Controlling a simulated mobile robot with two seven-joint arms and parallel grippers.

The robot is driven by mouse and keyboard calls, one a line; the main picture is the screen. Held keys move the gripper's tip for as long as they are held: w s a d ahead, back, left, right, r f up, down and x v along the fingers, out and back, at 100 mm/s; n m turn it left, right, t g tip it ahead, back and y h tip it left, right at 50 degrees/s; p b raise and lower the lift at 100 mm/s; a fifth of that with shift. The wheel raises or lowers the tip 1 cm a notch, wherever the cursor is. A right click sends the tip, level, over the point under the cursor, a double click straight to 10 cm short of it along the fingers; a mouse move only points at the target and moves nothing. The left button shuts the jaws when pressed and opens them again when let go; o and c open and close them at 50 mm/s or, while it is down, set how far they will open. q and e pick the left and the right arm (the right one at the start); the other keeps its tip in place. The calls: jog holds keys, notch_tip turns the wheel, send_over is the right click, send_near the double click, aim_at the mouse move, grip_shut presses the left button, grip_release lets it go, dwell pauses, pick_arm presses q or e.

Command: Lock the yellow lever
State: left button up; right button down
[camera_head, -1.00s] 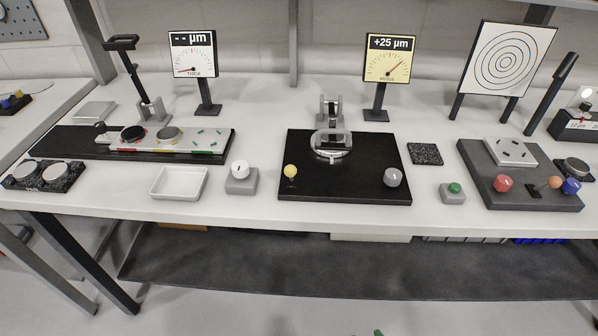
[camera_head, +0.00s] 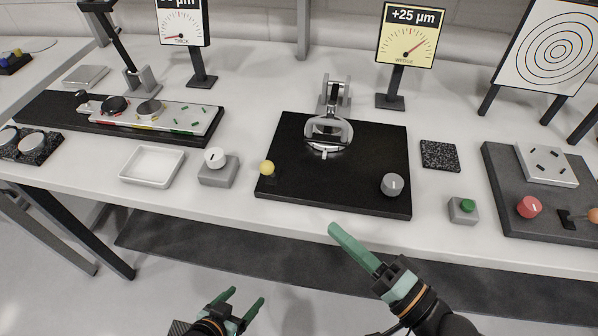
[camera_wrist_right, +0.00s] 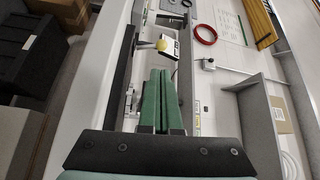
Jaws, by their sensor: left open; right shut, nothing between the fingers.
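The yellow lever (camera_head: 267,168) shows as a yellow round knob on a short dark base, at the left front of the black plate (camera_head: 310,193). Its locked or unlocked state cannot be told. My left gripper (camera_head: 244,298) is open and empty, below and in front of the table edge, apart from the lever. My right gripper (camera_head: 334,230) is shut and empty, near the table's front edge, right of and in front of the lever. Its closed green fingers fill the middle of the right wrist view (camera_wrist_right: 158,84).
A round mirror mount (camera_head: 327,146) stands at the back of the black plate, and a grey knob (camera_head: 392,185) sits at its right front. Left are a white dial (camera_head: 214,157) and a white tray (camera_head: 152,178). A gauge (camera_head: 409,36) reads +25 µm. A green button (camera_head: 467,206) is right.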

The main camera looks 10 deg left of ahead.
aim_at(272, 172)
jog(key=shift+r, duration=0.15)
jog(key=p+x, duration=0.2)
jog(key=x, duration=1.2)
dwell(0.4)
